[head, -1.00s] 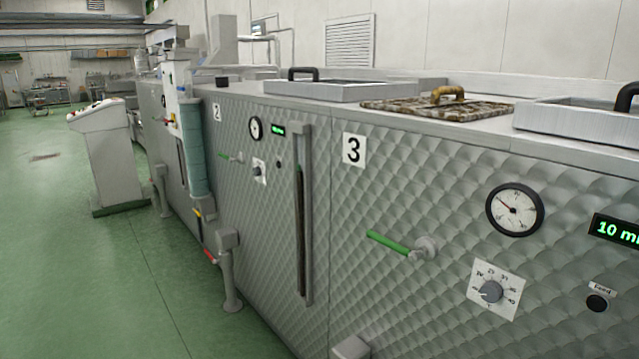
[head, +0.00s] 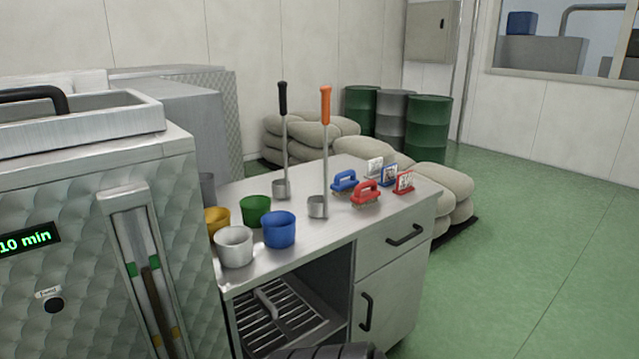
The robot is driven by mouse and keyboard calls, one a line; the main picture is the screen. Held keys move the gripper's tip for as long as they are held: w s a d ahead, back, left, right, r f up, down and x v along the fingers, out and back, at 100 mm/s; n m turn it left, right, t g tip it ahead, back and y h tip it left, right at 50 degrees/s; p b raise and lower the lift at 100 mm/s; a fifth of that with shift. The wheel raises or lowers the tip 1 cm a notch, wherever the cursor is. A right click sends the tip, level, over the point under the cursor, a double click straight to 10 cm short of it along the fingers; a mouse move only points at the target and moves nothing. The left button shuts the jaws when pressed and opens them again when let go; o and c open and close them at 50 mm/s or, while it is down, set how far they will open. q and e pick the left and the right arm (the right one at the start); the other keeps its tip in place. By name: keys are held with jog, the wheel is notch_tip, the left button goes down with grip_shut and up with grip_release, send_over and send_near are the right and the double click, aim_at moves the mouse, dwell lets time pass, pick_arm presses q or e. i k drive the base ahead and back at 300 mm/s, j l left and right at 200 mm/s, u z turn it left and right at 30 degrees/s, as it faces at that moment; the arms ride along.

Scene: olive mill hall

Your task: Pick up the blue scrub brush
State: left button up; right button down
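The blue scrub brush (head: 344,181) sits on the steel-topped bench (head: 300,252), toward its right end in the head view. It has a blue arched handle. A red scrub brush (head: 366,193) is close in front of it, to the right. A ladle with an orange handle (head: 325,150) stands just left of the brushes. Neither of my grippers is recognizable in the head view; a dark rounded part shows at the bottom edge.
A black-handled ladle (head: 283,140) stands behind. A machine (head: 90,240) is at left; sacks (head: 455,190) lie behind the bench. Green floor (head: 540,250) is clear at right.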

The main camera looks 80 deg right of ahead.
aim_at(342, 188)
jog(key=z, duration=2.85)
jog(key=u, duration=1.95)
jog(key=z, duration=1.95)
jog(key=i+l+z, duration=0.15)
